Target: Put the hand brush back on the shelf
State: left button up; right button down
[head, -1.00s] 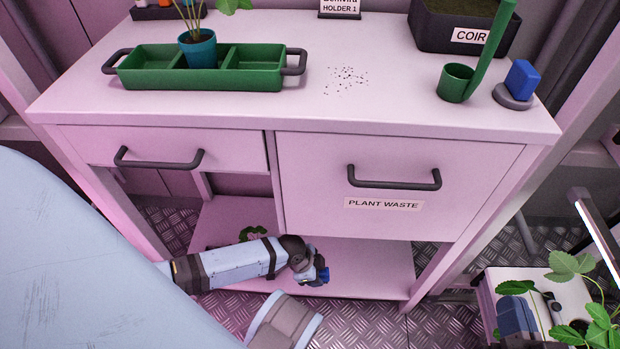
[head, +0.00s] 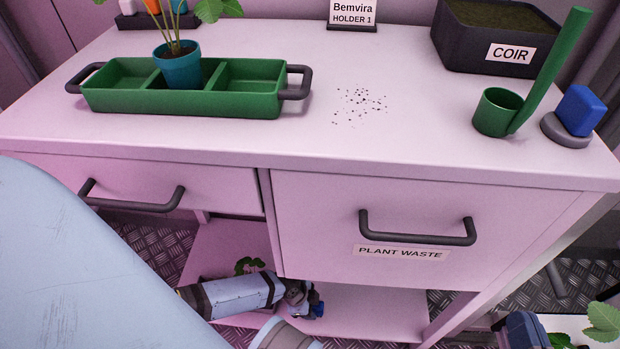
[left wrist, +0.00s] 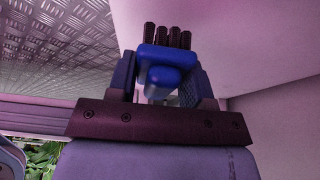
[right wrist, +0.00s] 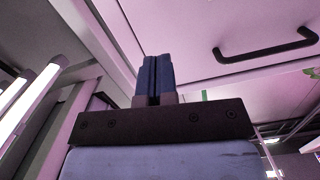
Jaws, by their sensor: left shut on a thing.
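The hand brush (left wrist: 166,58), blue with dark bristle tufts, sits between the fingers of my left gripper (left wrist: 160,85) in the left wrist view. The gripper is shut on it, and the bristles point away from the wrist. In the head view my left gripper (head: 308,304) is low under the bench, over or in front of the pale lower shelf (head: 375,310). Only a small blue bit shows there, and brush and fingers are hard to tell apart. My right gripper (right wrist: 154,78) has its fingers together and empty, below the bench's drawer front.
The bench top (head: 420,145) holds a green tray (head: 180,103) with a potted plant, spilled specks, a green scoop (head: 497,112), a blue block (head: 580,108) and a coir box (head: 490,50). The plant waste drawer (head: 370,215) overhangs the shelf. A small leafy plant (head: 248,265) is behind my left arm.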

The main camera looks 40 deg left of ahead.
pick_arm(q)
notch_tip(320, 180, down, 4)
jog(key=shift+r+b, duration=0.2)
jog(key=shift+b, duration=0.8)
jog(key=o, duration=0.9)
pick_arm(e)
jog(key=shift+w+d+r+n+t, duration=0.1)
jog(key=shift+w+d+n+t, duration=0.25)
jog(key=shift+w+n, duration=0.3)
